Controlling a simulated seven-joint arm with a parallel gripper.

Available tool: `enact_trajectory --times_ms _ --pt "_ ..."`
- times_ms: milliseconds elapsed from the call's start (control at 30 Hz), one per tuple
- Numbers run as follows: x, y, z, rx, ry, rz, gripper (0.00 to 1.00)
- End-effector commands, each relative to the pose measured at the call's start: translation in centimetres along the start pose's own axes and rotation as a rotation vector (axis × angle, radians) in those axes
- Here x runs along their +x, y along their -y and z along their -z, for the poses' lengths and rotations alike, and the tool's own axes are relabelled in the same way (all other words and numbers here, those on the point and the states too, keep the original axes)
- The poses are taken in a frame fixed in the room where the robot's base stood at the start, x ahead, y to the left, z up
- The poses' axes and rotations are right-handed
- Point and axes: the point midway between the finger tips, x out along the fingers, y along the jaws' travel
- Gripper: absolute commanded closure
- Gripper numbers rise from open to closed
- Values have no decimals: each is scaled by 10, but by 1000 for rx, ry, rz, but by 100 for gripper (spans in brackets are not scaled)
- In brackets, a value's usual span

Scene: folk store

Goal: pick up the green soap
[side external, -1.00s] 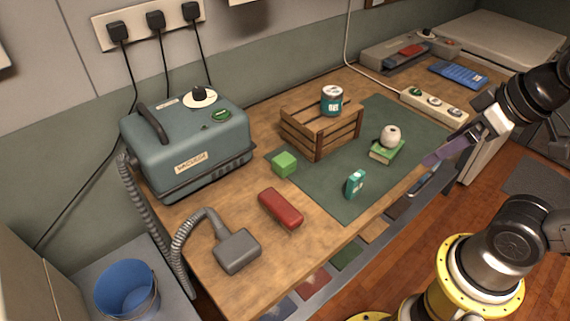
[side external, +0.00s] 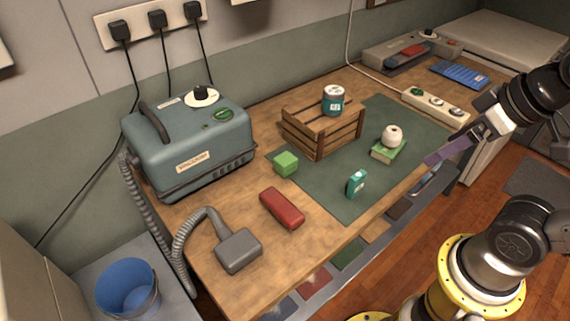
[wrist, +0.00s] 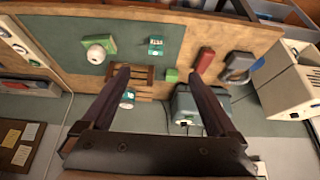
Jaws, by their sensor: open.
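A bright green block (side external: 286,163), which looks like the green soap, lies on the wooden table at the left edge of the dark green mat (side external: 325,190). It also shows in the wrist view (wrist: 171,75), near the tip of the right-hand finger but well beyond it. My gripper (side external: 447,152) is at the right, above the table's front edge, far from the block. In the wrist view my gripper (wrist: 157,78) is open, with nothing between its two long dark fingers.
A wooden crate (side external: 335,138) with a can (side external: 332,100) on top stands behind the block. A red block (side external: 282,208) lies in front. A teal box (side external: 356,183) and a green box (side external: 386,153) under a white round object are on the mat. The vacuum machine (side external: 190,150) stands left.

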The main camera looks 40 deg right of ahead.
Motion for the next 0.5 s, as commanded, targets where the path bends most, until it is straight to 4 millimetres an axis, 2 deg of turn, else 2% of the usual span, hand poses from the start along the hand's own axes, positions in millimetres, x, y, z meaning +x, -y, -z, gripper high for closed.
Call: enact_trajectory --times_ms 167,333,433,500 --pt "0 0 0 -7 0 0 6" --pt "-1 0 -1 -127 7 1 6" --pt "-12 0 12 -261 -19 -2 6" --pt "-21 0 28 -366 -30 -5 6"
